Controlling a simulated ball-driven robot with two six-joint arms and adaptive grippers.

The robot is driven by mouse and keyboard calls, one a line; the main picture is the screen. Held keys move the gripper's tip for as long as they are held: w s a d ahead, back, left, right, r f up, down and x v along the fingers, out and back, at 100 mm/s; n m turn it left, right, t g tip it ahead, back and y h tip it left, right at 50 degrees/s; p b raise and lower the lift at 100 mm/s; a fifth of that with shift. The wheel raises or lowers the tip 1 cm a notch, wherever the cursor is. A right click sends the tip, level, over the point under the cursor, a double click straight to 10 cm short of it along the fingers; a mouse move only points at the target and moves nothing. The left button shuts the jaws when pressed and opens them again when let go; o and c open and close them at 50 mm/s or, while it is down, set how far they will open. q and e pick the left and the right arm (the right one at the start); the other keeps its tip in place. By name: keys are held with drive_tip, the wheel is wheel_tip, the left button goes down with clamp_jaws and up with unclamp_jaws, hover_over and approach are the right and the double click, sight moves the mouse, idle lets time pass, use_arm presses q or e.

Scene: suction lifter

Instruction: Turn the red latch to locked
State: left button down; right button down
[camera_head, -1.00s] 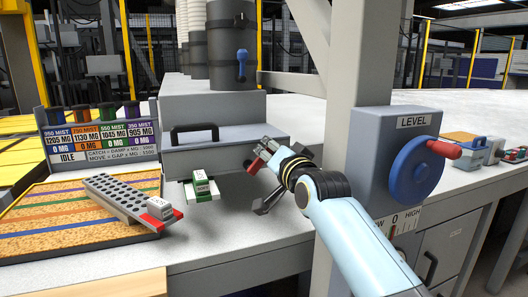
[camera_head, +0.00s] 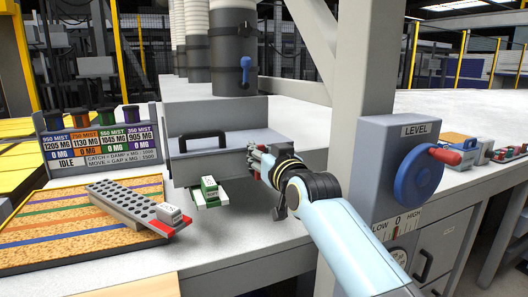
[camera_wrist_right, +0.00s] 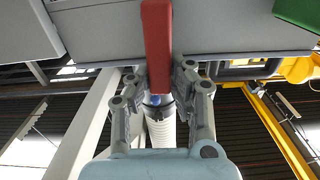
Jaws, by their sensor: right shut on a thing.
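The red latch (camera_wrist_right: 157,40) is a flat red bar on the grey box (camera_head: 240,150). In the right wrist view it runs straight up the picture from between my fingers. My right gripper (camera_wrist_right: 159,78) is shut on it, with one finger on each side. In the head view my right gripper (camera_head: 258,165) is at the right end of the box front, and its fingers and wrist hide most of the latch there. I cannot read any locked mark. My left gripper is not in view.
A green-and-white block (camera_head: 209,190) sits at the box front below a black handle (camera_head: 202,138). A perforated grey bar (camera_head: 125,204) lies on the striped cork board (camera_head: 50,225) at left. A grey post (camera_head: 358,110) and blue LEVEL wheel (camera_head: 418,174) stand right of my arm.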

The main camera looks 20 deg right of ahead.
drive_tip(key=shift+a+n, duration=0.15)
drive_tip(key=shift+n, duration=0.15)
drive_tip(key=shift+f, duration=0.1)
drive_tip(key=c, duration=1.2)
unclamp_jaws()
drive_tip(key=shift+o, duration=0.2)
drive_tip(key=s, duration=1.2)
drive_tip(key=shift+d, duration=0.2)
